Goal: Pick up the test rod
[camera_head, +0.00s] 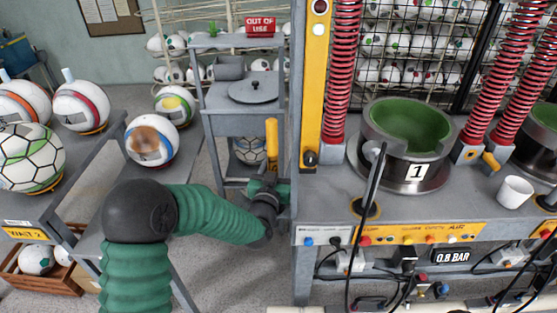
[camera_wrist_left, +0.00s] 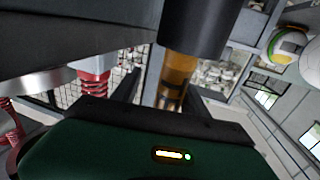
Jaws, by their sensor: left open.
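A yellow upright rod (camera_head: 271,142), which looks like the test rod, stands at the front right of the grey shelf cart, beside the press frame. My left gripper (camera_head: 272,182) is at the end of my green arm, just below the visible yellow part. In the left wrist view, the orange-yellow rod (camera_wrist_left: 175,75) with a thick black section is in front of the open jaws (camera_wrist_left: 158,98). I cannot tell whether the fingers touch it. Its lower end is hidden in the head view. My right gripper is not in view.
The grey shelf cart (camera_head: 243,115) carries a pan lid (camera_head: 253,89). To the right stands the press bench (camera_head: 320,205) with a green-lined pot (camera_head: 408,135) and a white cup (camera_head: 515,192). Balls rest on racks at left.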

